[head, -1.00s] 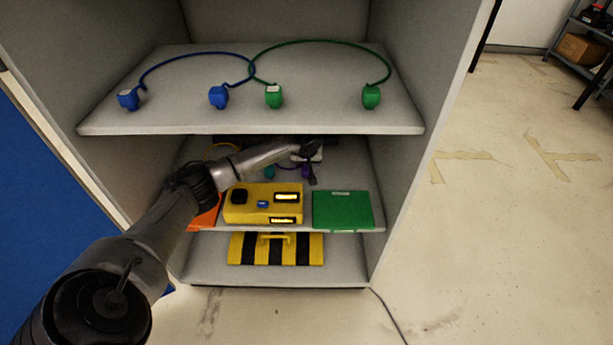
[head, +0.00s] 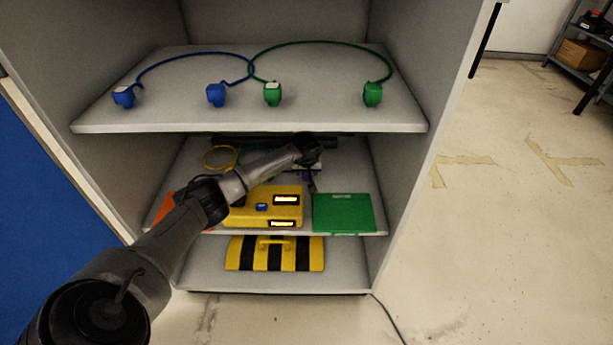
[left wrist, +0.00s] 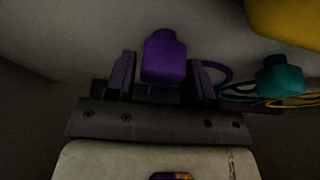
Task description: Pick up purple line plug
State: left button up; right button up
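The purple line plug (left wrist: 164,58) shows in the left wrist view, with a purple cord curving off to its right. My left gripper (left wrist: 163,80) has its two fingers apart, one on each side of the plug. A narrow gap shows at the left finger; I cannot tell whether the right finger touches it. In the head view my left gripper (head: 312,182) reaches into the middle shelf, and my arm hides most of the plug. My right gripper is in neither view.
A teal plug (left wrist: 280,76) with cords lies right of the purple one. The middle shelf also holds a yellow box (head: 272,210), a green box (head: 343,212) and an orange item (head: 165,208). The upper shelf (head: 250,124) with blue and green plugs hangs above my arm.

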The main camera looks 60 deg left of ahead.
pick_arm(q)
jog(key=c, duration=0.6)
jog(key=shift+r, duration=0.1)
